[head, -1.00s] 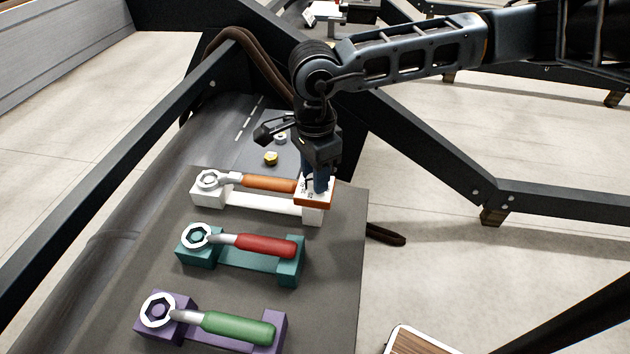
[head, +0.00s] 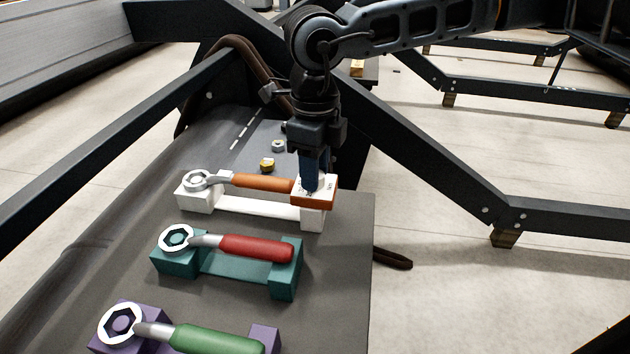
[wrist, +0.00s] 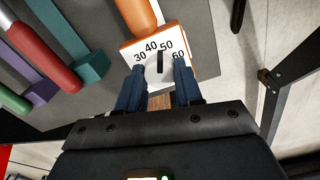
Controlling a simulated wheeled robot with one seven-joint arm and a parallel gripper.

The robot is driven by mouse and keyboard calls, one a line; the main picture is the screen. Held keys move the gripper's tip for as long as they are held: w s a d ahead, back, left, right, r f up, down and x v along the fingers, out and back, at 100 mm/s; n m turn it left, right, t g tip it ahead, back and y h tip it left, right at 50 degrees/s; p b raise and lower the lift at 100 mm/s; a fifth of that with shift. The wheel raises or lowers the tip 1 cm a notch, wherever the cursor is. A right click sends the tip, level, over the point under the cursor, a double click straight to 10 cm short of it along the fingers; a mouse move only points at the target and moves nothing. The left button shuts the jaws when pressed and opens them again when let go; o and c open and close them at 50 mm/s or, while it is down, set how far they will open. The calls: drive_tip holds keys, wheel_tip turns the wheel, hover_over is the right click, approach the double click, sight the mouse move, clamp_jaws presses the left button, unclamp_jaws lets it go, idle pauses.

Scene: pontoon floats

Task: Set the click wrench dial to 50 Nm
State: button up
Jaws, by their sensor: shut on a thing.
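The click wrench has an orange handle (head: 262,182) and a silver ring head (head: 198,180). It lies on a white stand (head: 258,208). At its right end is an orange block with a white dial face (head: 318,187), marked 30, 40, 50 and 60 in the wrist view (wrist: 139,57). A pale dial knob (wrist: 160,69) carries a black pointer line, which points between 40 and 50. My gripper (wrist: 160,84) is shut on the dial knob from above, with a blue finger on each side. The fingers hide part of the dial face.
A red-handled wrench (head: 256,248) on a teal stand (head: 286,275) and a green-handled wrench (head: 218,340) on a purple stand (head: 265,335) lie nearer. Nuts (head: 267,165) sit behind the orange wrench. A black beam (head: 420,160) runs close behind my gripper.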

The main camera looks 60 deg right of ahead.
drive_tip(key=shift+m+b, duration=1.3)
drive_tip(key=shift+m, duration=0.2)
drive_tip(key=o, duration=1)
drive_tip(key=shift+o, duration=0.2)
drive_tip(key=shift+r, duration=0.1)
wheel_tip(320, 180, up, 8)
drive_tip(key=shift+f+p, duration=0.15)
drive_tip(key=shift+p, duration=0.4)
